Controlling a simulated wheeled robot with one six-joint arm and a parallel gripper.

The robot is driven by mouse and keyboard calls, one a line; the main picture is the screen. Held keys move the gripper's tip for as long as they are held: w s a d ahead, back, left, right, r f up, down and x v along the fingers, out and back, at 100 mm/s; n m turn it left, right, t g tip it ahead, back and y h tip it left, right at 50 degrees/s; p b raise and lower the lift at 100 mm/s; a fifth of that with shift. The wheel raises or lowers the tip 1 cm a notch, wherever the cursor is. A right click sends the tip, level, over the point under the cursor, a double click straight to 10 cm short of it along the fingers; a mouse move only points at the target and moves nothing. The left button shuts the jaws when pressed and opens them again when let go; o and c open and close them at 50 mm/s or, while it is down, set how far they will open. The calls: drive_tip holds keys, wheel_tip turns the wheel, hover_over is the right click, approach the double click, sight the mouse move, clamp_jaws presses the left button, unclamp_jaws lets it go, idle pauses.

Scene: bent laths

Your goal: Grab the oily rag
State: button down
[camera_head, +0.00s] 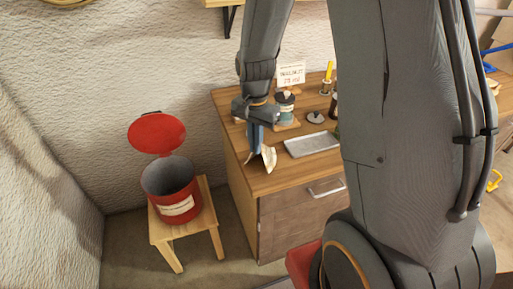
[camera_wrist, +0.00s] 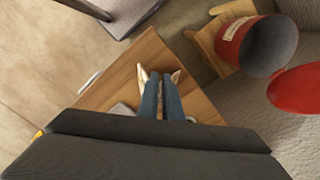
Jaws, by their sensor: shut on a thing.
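My gripper (camera_head: 257,150) is over the left end of the wooden cabinet top, pointing down. Its blue fingers are shut on a pale, cream-coloured cloth, the oily rag (camera_head: 269,158). The rag hangs at the fingertips, with a pointed fold sticking out. The fingers hide the rag's middle. I cannot tell whether its lower edge touches the cabinet top.
A red can (camera_head: 178,207) with its red lid (camera_head: 157,134) raised stands on a wooden stool (camera_head: 165,234) left of the cabinet (camera_head: 237,183). A metal tray (camera_head: 312,145), a jar (camera_head: 285,108), a small sign (camera_head: 291,74) and a yellow-topped item (camera_head: 327,78) are on the cabinet.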

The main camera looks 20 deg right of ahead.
drive_tip(key=shift+r+p, duration=0.45)
drive_tip(key=shift+r, duration=0.6)
wheel_tip(320, 180, up, 9)
drive_tip(key=p, duration=0.2)
